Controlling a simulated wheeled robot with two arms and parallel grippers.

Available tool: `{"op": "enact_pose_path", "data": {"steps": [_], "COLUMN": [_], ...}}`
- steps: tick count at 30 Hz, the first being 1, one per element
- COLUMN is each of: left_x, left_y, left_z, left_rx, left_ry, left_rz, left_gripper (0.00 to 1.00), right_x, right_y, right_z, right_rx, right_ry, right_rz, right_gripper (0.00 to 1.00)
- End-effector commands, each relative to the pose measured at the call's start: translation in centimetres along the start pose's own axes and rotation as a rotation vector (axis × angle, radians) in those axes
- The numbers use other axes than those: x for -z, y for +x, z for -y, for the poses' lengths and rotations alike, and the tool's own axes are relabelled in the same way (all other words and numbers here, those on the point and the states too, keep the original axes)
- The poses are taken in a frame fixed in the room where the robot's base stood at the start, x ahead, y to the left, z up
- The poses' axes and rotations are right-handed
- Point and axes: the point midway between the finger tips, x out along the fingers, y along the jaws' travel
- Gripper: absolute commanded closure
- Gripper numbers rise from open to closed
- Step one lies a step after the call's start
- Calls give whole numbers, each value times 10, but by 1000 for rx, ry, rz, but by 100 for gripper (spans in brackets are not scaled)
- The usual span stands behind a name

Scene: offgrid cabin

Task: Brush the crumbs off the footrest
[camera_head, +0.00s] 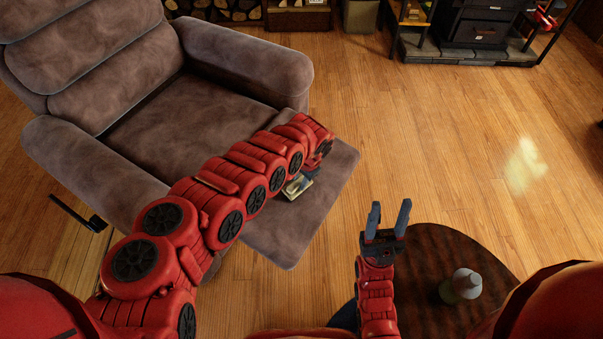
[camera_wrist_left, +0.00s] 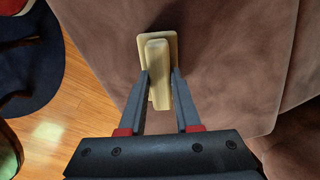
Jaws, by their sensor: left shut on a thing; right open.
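The brown upholstered footrest (camera_head: 290,232) extends from the front of the recliner and fills much of the left wrist view (camera_wrist_left: 235,60). My left gripper (camera_head: 312,172) is over the footrest, shut on a pale wooden-looking brush (camera_head: 296,187). In the left wrist view the brush (camera_wrist_left: 158,48) sits between the fingers (camera_wrist_left: 160,78), its handle towards me and its wider block beneath. I cannot tell whether its underside touches the fabric. I can make out no crumbs in either view.
The recliner (camera_head: 135,120) has thick armrests, and a dark lever (camera_head: 92,221) sticks out at its left. A dark round side table (camera_head: 425,265) holds a small grey-green bottle (camera_head: 464,285). A stove (camera_head: 478,25) stands on a hearth at the back. Wooden floor (camera_head: 435,145) between is clear.

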Motion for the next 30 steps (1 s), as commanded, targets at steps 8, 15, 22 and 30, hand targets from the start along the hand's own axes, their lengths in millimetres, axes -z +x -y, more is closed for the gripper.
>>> {"op": "enact_pose_path", "data": {"steps": [8, 15, 22, 30], "left_x": [-18, -28, -39, -62], "left_y": [-6, -4, -6, -4], "left_z": [-3, -7, -8, -15], "left_rx": [-1, -1, 0, 0], "left_ry": [1, 1, 2, 2], "left_rz": [6, 2, 5, 3], "left_gripper": [100, 100, 100, 100], "right_x": [6, 8, 10, 14], "right_y": [33, 46, 60, 81], "right_z": [-2, -2, -3, -4], "right_rx": [0, 0, 0, 0], "right_ry": [0, 0, 0, 0], "right_rz": [0, -1, -1, -1], "right_gripper": [50, 50, 50, 50]}}
